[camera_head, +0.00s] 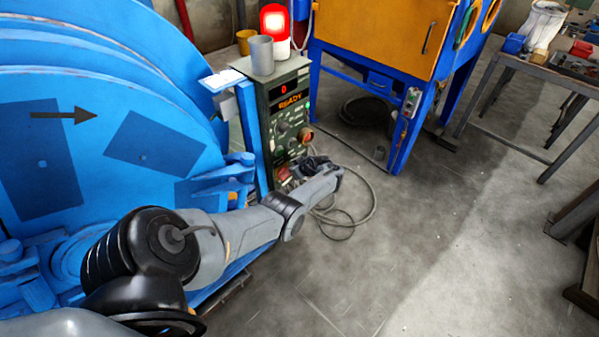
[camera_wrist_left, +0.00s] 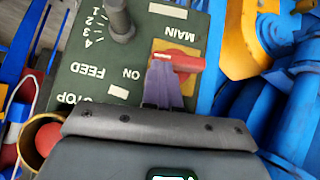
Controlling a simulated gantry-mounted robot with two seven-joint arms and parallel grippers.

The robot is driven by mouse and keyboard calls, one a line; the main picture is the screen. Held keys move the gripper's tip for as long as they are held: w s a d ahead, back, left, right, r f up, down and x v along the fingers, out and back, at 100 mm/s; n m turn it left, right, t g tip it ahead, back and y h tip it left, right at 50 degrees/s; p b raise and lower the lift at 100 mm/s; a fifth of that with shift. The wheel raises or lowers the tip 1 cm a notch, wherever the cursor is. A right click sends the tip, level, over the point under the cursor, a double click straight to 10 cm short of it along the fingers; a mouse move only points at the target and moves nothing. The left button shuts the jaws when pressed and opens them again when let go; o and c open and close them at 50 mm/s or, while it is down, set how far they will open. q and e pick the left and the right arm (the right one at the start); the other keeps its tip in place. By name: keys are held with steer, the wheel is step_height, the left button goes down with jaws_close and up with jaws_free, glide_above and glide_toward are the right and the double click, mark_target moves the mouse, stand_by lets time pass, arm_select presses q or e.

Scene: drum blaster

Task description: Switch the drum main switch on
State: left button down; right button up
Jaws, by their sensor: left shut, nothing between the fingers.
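The green control panel (camera_head: 285,115) stands beside the blue drum, and its display reads READY. In the left wrist view the panel appears upside down. The main switch (camera_wrist_left: 180,61) is a red handle on a yellow plate, beside the word MAIN. The handle lies roughly crosswise in that view, and an ON label is nearby. My left gripper (camera_wrist_left: 163,86) is shut and empty, with its fingertips right at the handle's left part; I cannot tell whether they touch. In the head view my left gripper and wrist are at the panel's lower end and partly hide the switch area.
A lit red lamp (camera_head: 273,22) and a grey cup (camera_head: 262,55) stand on top of the panel. The large blue drum (camera_head: 90,120) is at left. A grey knob (camera_wrist_left: 119,20) and a red button (camera_wrist_left: 47,139) are near the switch. A cable (camera_head: 350,212) lies on otherwise open floor.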

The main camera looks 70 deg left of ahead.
arm_select(q)
steer(key=shift+a, duration=0.1)
steer(key=shift+r, duration=0.1)
stand_by(0.4)
steer(key=a+r+p+v, duration=0.1)
steer(key=r+p+v, duration=0.1)
steer(key=p+v, duration=0.7)
step_height(320, 180, up, 3)
steer(key=shift+d+f, duration=0.2)
steer(key=shift+d, duration=0.7)
